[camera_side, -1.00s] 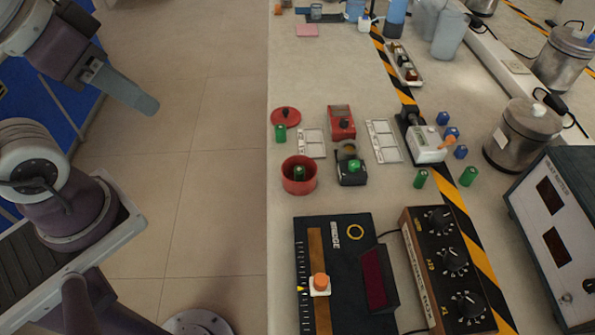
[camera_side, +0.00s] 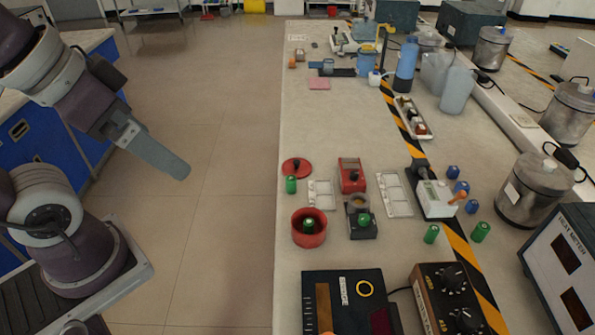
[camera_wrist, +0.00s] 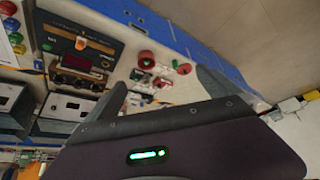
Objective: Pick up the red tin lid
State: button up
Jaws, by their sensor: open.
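The red tin lid (camera_side: 297,167) is a round red disc with a small knob, lying on the bench near its left edge. It also shows in the wrist view (camera_wrist: 184,69), near the right finger in the picture. The open red tin (camera_side: 310,240) stands nearer the camera, with a green cylinder (camera_side: 309,224) inside it. Another green cylinder (camera_side: 291,185) stands close beside the lid. My gripper (camera_side: 178,168) is over the floor, left of the bench and well apart from the lid. In the wrist view my gripper (camera_wrist: 160,78) has its two fingers spread with nothing held between them.
Right of the lid are a white tray (camera_side: 321,194), a red meter (camera_side: 352,175) and a black device (camera_side: 361,217). A black bridge box (camera_side: 345,290) stands nearer the camera. Bare bench lies behind the lid, up to a pink pad (camera_side: 319,83).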

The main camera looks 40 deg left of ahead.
jog(key=w+r+n+g+h, duration=0.1)
jog(key=w+r+n, duration=0.15)
jog(key=w, duration=0.35)
jog(key=n+g, duration=0.4)
jog(key=n, duration=0.8)
send_over(297, 165)
jog(key=s, duration=0.2)
notch_tip(297, 165, down, 20)
jog(key=shift+n+g+y, duration=0.3)
jog(key=shift+n+y, duration=0.2)
jog(key=shift+n, duration=0.15)
jog(key=w+f, duration=0.1)
jog(key=f, duration=0.4)
jog(key=w+a+f, duration=0.1)
jog(key=f, duration=0.9)
jog(key=shift+w+a+f, duration=0.1)
jog(key=shift+w+a, duration=0.05)
jog(key=shift+w, duration=0.25)
jog(key=c, duration=1.3)
